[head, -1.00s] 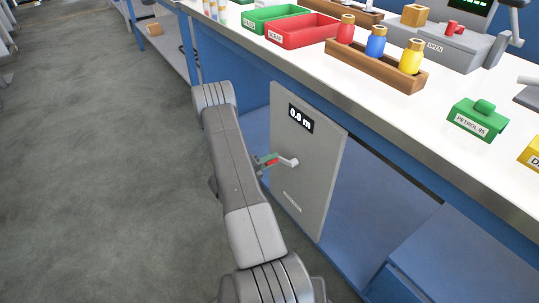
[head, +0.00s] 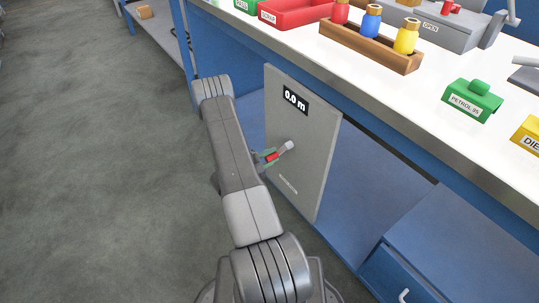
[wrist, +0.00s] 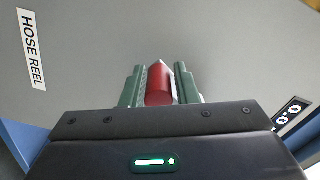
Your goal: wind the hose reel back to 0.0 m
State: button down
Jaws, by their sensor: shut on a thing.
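The hose reel (head: 302,150) is a grey upright panel under the bench, and its display (head: 294,101) reads 0.0 m. In the wrist view its face fills the background, with a HOSE REEL label (wrist: 32,50) at left and part of the display (wrist: 291,115) at right. A crank with a pale arm (head: 289,146) and a red handle (wrist: 159,86) stands out from the panel. My gripper (wrist: 160,90) has its green fingers on both sides of the red handle and is shut on it. My arm hides part of the gripper in the head view.
The white bench top (head: 330,55) above holds a red tray (head: 295,12), a wooden rack (head: 372,50) with coloured bottles and a green PETROL 95 block (head: 472,98). A blue drawer unit (head: 425,265) stands at lower right. The floor (head: 90,150) at left is clear.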

jog(key=shift+s, duration=0.1)
dwell(0.3)
jog(key=c, duration=1.2)
grip_release()
jog(key=shift+c, duration=0.2)
jog(key=p+v, duration=0.2)
jog(key=v, duration=1.1)
jog(key=shift+s+a, duration=0.25)
jog(key=shift+a, duration=0.05)
jog(key=shift+d, duration=0.1)
jog(key=b+x, duration=0.2)
jog(key=x, duration=1.1)
jog(key=shift+w+d, duration=0.25)
jog(key=shift+w, duration=0.05)
